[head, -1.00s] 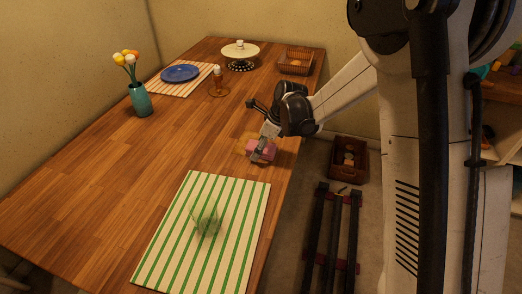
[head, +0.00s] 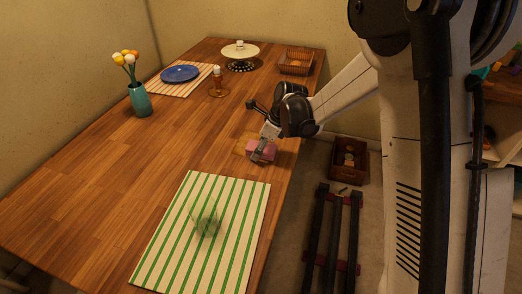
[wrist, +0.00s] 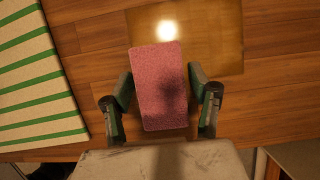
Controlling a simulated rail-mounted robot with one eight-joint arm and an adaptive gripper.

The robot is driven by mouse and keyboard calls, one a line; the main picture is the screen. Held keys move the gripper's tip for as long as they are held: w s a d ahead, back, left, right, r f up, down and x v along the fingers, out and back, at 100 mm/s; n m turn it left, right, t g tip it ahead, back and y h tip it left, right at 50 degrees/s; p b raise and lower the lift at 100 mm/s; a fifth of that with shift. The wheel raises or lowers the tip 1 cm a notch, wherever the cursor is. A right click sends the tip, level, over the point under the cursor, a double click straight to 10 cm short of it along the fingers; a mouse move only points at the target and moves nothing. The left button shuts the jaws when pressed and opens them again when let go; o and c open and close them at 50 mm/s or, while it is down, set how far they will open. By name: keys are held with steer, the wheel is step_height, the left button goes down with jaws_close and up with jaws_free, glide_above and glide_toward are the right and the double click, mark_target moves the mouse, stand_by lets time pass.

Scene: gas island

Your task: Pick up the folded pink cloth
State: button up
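The folded pink cloth (head: 262,151) lies on the wooden table near its right edge. In the wrist view the cloth (wrist: 160,82) is a pink rectangle between my two fingers. My gripper (wrist: 163,100) is open around it, with one finger on each side. The left finger looks very close to the cloth's edge, and a small gap shows on the right. I cannot tell whether either finger touches it. In the head view my gripper (head: 260,150) is low over the cloth and partly hides it.
A tan board or mat (wrist: 200,40) lies beside the cloth. A green-striped placemat (head: 175,235) with a glass item (head: 207,223) lies nearer. A teal vase (head: 140,100), blue plate (head: 180,73), cake stand (head: 240,52) and basket (head: 296,62) stand farther back. The table's middle is clear.

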mark_target(252, 146)
steer(key=c, duration=0.9)
steer(key=shift+r, duration=0.15)
steer(key=shift+r+p, duration=0.25)
steer(key=shift+p, duration=0.2)
steer(key=r, duration=0.4)
steer(key=shift+s+a+r+p, duration=0.3)
steer(key=shift+s+a+p, duration=0.1)
steer(key=s+a+r, duration=0.4)
steer(key=s, duration=0.1)
steer(key=s+a+r+p, duration=0.1)
steer(key=s+a+r, duration=0.1)
steer(key=s, duration=0.1)
steer(key=shift+s+a, duration=0.1)
steer(key=shift+a, duration=0.25)
